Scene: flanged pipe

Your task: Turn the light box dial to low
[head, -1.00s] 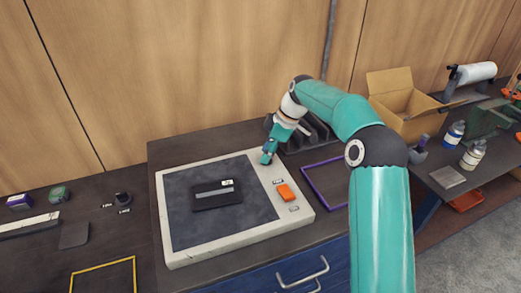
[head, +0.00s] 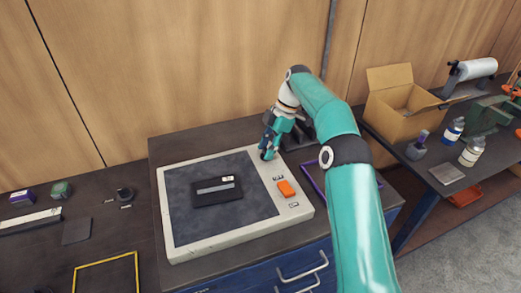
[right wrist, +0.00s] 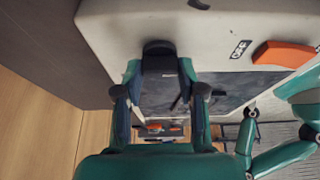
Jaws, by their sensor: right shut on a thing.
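The light box (head: 192,246) lies flat on the bench, with a pale frame and a dark panel. In the head view my right gripper (head: 267,153) is down at the far right part of its frame. It is shut on the dial, which the fingers hide there. An orange switch (head: 286,189) with small labels sits nearer on the same strip. It also shows in the right wrist view (right wrist: 284,54) beside an OFF label. My left gripper is not in view.
A black cassette-like item (head: 217,190) lies on the dark panel. A purple frame (head: 313,178) lies right of the box, partly behind my arm. A cardboard box (head: 399,117) and bottles (head: 472,152) stand farther right. A yellow frame (head: 105,262) lies on the left bench.

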